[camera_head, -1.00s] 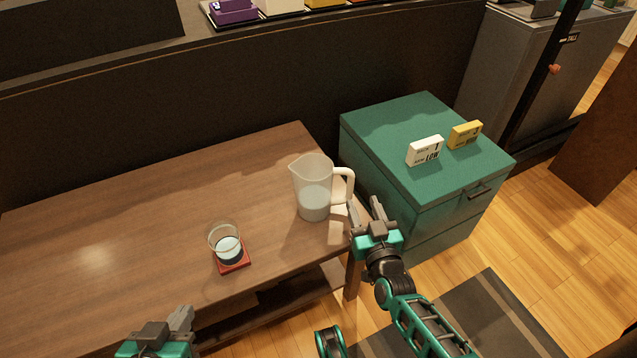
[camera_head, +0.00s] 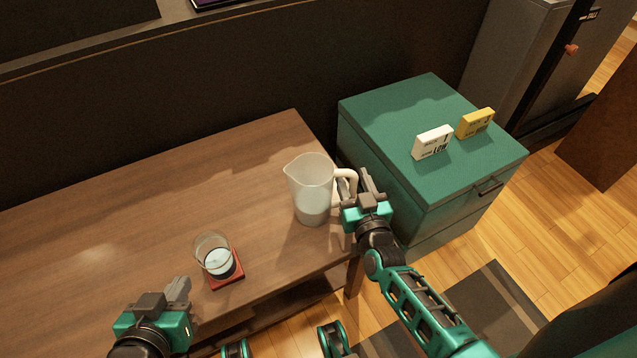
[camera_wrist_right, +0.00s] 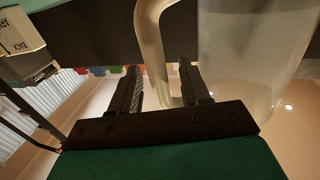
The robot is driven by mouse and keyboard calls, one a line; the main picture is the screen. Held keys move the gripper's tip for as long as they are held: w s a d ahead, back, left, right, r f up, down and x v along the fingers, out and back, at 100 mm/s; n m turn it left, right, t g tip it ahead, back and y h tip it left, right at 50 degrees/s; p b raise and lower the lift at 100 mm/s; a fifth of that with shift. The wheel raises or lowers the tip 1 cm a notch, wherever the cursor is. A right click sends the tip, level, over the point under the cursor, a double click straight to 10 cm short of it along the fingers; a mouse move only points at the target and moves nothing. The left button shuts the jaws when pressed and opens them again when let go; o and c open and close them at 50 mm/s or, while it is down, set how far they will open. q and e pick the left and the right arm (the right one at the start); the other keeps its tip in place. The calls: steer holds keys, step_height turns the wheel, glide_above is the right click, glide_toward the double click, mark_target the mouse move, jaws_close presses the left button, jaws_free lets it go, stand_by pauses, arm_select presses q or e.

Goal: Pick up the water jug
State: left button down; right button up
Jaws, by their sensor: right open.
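The water jug (camera_head: 309,192), clear with a pale handle, stands upright near the right end of the wooden table (camera_head: 130,215), with water in its lower part. My right gripper (camera_head: 357,182) is at the handle side of the jug. In the right wrist view its two fingers (camera_wrist_right: 160,70) are apart, with the curved handle (camera_wrist_right: 152,45) running down between them. The jug's body (camera_wrist_right: 245,60) is to the right of the fingers. I cannot tell whether a finger touches the handle. My left gripper (camera_head: 180,288) is at the table's front edge, and its finger gap is unclear.
A glass of water (camera_head: 216,258) stands on a red coaster (camera_head: 228,282), between the left gripper and the jug. A green cabinet (camera_head: 400,130) is right of the table, carrying a white box (camera_head: 433,142) and a yellow box (camera_head: 476,123). The table's left part is clear.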

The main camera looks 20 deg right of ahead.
steer(key=shift+s, duration=0.1)
steer(key=shift+c, duration=0.5)
jaws_close()
steer(key=shift+r, duration=0.15)
